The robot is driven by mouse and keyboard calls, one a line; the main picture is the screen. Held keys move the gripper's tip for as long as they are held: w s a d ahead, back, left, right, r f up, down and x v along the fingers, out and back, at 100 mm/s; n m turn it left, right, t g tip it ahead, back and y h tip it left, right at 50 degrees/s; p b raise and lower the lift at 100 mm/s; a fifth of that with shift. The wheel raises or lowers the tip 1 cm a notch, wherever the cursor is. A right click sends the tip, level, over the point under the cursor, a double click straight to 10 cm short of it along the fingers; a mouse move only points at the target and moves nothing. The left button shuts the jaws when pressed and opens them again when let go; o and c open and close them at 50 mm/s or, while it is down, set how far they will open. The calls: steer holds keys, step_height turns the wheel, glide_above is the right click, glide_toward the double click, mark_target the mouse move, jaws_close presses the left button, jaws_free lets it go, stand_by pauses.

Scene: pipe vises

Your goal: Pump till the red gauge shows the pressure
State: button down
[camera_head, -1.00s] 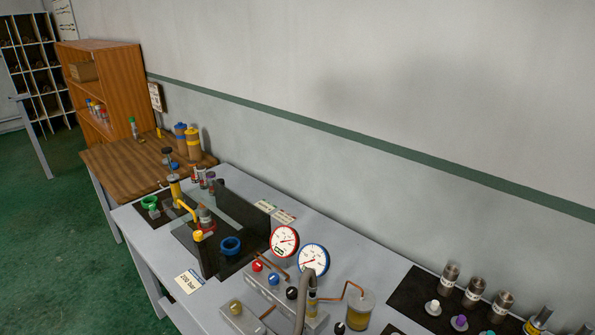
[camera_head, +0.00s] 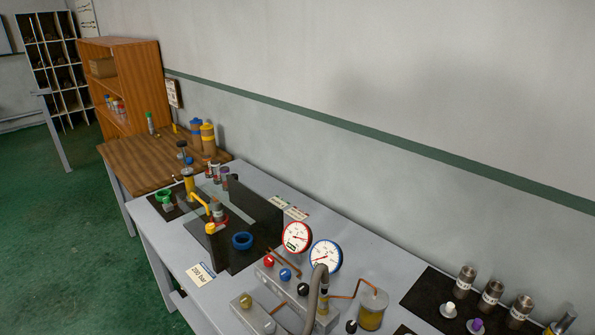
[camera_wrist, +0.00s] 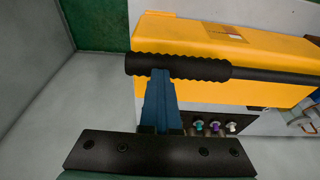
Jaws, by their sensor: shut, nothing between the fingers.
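In the head view, the red-rimmed gauge (camera_head: 296,238) stands on the bench beside a blue-rimmed gauge (camera_head: 325,255). Its needle is visible, but the numbers are too small to read. A white card (camera_head: 200,274) on the bench appears to read 200 bar. In the wrist view, a yellow pump body (camera_wrist: 230,55) carries a black lever with a ribbed grip (camera_wrist: 195,67). My gripper (camera_wrist: 160,76) shows its blue fingers shut and empty, with their tips at the ribbed grip. I cannot tell whether they touch it. The head view does not show my gripper or the lever.
A valve block with red (camera_head: 269,261), blue (camera_head: 285,274) and black (camera_head: 303,289) knobs sits before the gauges. A grey hose (camera_head: 313,294) and a jar of yellowish fluid (camera_head: 372,311) are close by. Several metal cylinders stand on a black mat (camera_head: 425,293) at right.

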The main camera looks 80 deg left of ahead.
steer(key=shift+f, duration=0.35)
steer(key=shift+s+f+b, duration=0.25)
steer(key=shift+f+b, duration=0.1)
steer(key=shift+b, duration=0.1)
steer(key=r+p, duration=0.8)
steer(key=shift+a, duration=0.3)
step_height(320, 180, up, 8)
steer(key=s+a+p, duration=0.1)
steer(key=p, duration=0.3)
steer(key=shift+a+f, duration=0.2)
steer(key=shift+a, duration=0.1)
steer(key=shift+f, duration=0.3)
